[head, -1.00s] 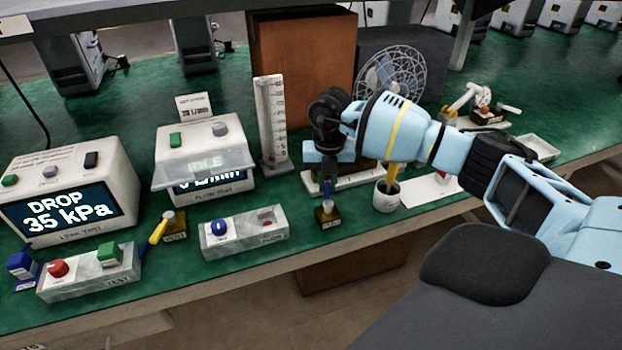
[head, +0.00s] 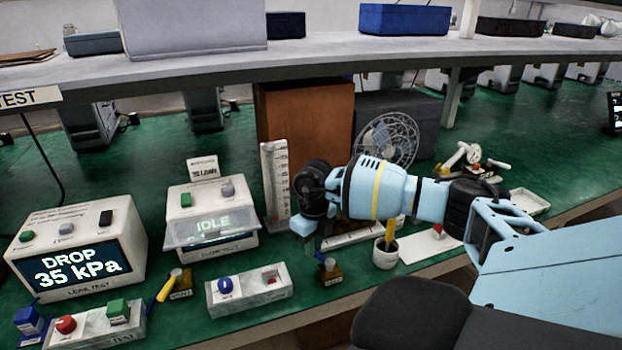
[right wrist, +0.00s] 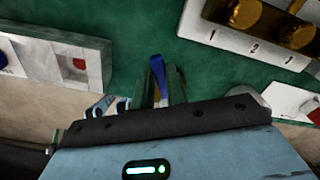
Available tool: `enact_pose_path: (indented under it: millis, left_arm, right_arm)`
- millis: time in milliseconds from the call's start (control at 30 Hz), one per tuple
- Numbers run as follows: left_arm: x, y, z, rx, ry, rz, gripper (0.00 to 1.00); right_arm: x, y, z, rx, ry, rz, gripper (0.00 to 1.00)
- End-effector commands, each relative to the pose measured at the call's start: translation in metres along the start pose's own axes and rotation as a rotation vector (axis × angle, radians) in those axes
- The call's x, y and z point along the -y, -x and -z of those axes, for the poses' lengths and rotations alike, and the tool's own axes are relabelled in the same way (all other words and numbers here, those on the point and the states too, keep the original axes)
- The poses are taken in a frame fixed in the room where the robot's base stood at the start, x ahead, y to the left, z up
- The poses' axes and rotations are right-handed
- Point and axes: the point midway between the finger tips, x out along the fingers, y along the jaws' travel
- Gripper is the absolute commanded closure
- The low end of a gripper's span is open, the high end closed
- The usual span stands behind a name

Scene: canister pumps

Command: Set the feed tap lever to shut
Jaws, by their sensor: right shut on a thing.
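The feed tap (head: 329,272) is a small brass-coloured block with a knob near the bench's front edge; its label is too small to read surely. Its lever (right wrist: 157,68) shows as a blue strip between my fingertips in the right wrist view. My right gripper (head: 314,244) comes down just above and left of the tap in the head view. In the wrist view the right gripper (right wrist: 160,88) is shut on the blue lever. The gripper hides much of the lever, so its exact setting is unclear. My left gripper is out of view.
A second tap (head: 180,283) with a yellow lever stands to the left. Between them lies a grey switch box (head: 249,290) with a blue knob. A cup (head: 386,253) stands close on the right. The flow tester (head: 211,218) reads IDLE; the leak tester (head: 80,250) reads DROP 35 kPa.

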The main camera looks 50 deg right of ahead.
Motion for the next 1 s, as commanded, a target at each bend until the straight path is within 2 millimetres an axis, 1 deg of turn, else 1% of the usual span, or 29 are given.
enact_pose_path:
  millis: [267, 700, 733, 800, 867, 1000]
  left_arm:
    - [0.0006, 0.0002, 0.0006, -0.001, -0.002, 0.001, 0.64]
    - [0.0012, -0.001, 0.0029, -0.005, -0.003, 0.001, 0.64]
    - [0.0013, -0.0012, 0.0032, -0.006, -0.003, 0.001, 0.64]
    - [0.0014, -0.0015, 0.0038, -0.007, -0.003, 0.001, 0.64]
    - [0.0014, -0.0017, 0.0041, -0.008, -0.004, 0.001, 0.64]
    - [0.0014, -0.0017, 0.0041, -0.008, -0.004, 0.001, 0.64]
  right_arm:
    - [-0.0023, 0.0015, -0.0002, 0.005, 0.064, 0.0, 1.0]
    - [-0.0029, 0.0015, -0.0002, 0.005, 0.073, 0.0, 1.0]
    - [-0.003, 0.0015, -0.0002, 0.005, 0.073, 0.0, 0.82]
    - [-0.003, 0.0013, -0.0001, 0.005, 0.072, 0.0, 0.73]
    - [-0.003, 0.0011, 0.0001, 0.004, 0.072, 0.0, 0.65]
    - [-0.003, 0.0006, 0.0004, 0.002, 0.071, 0.0, 0.64]
